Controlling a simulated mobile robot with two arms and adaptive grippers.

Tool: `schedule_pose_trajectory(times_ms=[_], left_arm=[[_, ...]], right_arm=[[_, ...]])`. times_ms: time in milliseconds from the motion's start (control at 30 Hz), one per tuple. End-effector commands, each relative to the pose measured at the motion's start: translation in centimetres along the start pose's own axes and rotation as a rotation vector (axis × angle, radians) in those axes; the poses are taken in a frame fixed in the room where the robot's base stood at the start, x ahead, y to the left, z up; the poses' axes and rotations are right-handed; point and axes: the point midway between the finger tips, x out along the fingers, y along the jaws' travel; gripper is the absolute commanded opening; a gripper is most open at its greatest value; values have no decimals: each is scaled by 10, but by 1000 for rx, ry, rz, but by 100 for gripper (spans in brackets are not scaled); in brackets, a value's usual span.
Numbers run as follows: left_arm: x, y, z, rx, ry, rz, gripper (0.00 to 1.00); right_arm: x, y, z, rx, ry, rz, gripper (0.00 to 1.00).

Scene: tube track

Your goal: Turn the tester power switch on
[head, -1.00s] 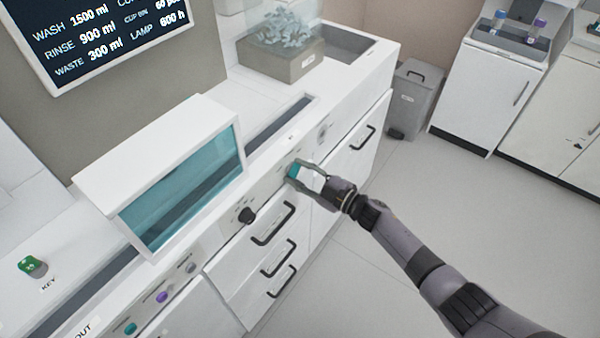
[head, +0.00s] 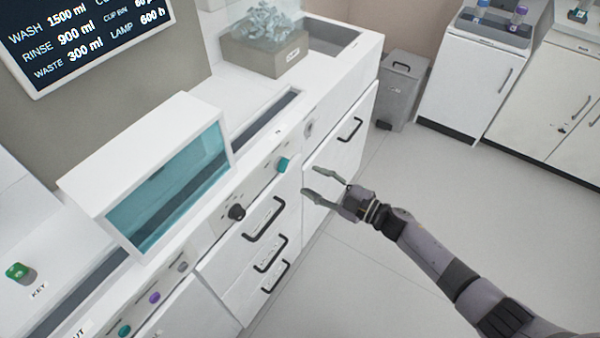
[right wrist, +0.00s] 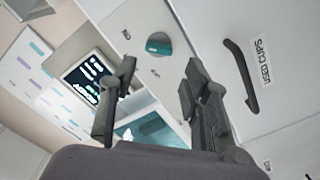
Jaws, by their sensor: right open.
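A teal rotary knob (head: 283,165) sits on the white front panel of the counter, above the drawers. It also shows in the right wrist view (right wrist: 158,44), with its grip bar lying roughly level in that picture and small marks to either side. I cannot read which position it marks. My right gripper (head: 311,181) is open and empty, in front of the panel and apart from the knob. In the right wrist view its two fingers (right wrist: 160,72) stand spread below the knob. My left gripper is not in view.
A black knob (head: 236,212) and drawers with dark handles (head: 264,220) lie along the same front. A glass-fronted white box (head: 170,185) stands on the counter. A grey bin (head: 402,90) and a white cabinet (head: 460,90) stand behind. The floor at right is clear.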

Motion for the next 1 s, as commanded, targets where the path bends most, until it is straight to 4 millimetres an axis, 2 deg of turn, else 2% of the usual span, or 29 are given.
schedule_pose_trajectory(times_ms=[100,233,833,933,1000], left_arm=[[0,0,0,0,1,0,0],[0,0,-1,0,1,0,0],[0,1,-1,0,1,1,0],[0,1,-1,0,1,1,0],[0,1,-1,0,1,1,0]], right_arm=[[-19,0,0,-1,-1,-1,43],[-29,0,0,-1,0,0,43],[-32,0,1,2,-3,2,43],[-37,-7,16,34,-50,22,43],[-46,-20,40,91,-130,55,43]])
